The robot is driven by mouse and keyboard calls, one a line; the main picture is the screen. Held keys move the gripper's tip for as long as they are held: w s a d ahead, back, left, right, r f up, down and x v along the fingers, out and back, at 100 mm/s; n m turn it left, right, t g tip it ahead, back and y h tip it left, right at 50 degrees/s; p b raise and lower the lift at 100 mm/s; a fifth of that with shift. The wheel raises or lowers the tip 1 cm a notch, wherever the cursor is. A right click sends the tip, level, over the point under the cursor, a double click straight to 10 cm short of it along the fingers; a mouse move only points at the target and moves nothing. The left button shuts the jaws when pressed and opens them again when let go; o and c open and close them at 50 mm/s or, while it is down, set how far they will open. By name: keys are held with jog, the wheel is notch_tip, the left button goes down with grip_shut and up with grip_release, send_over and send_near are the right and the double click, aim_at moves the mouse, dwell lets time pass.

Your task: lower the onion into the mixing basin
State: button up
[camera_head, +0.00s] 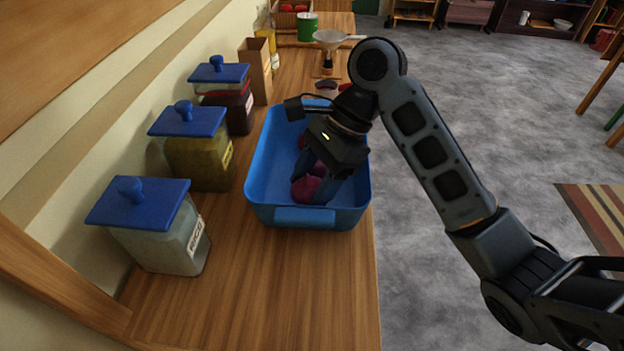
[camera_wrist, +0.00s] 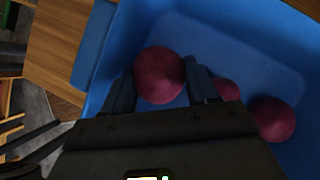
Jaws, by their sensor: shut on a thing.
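The mixing basin is a blue rectangular tub (camera_head: 262,190) on the wooden counter; its blue wall also shows in the wrist view (camera_wrist: 93,45). My gripper (camera_head: 317,183) reaches down inside the basin. In the wrist view its two fingers (camera_wrist: 160,85) are closed on a round dark red onion (camera_wrist: 158,72). The held onion also shows low in the basin in the head view (camera_head: 305,188). Two more dark red onions lie in the basin, one behind the right finger (camera_wrist: 228,89) and one farther right (camera_wrist: 272,118). I cannot tell whether the held onion touches the basin floor.
Three blue-lidded jars, one pale (camera_head: 160,240), one olive (camera_head: 202,160) and one dark red (camera_head: 240,112), stand along the wall left of the basin. A cardboard box (camera_head: 256,72) and a funnel (camera_head: 328,40) stand behind. The counter in front (camera_head: 270,290) is clear.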

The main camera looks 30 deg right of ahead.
jog(key=shift+f, duration=0.85)
dwell(0.6)
dwell(0.3)
jog(key=o, duration=1.2)
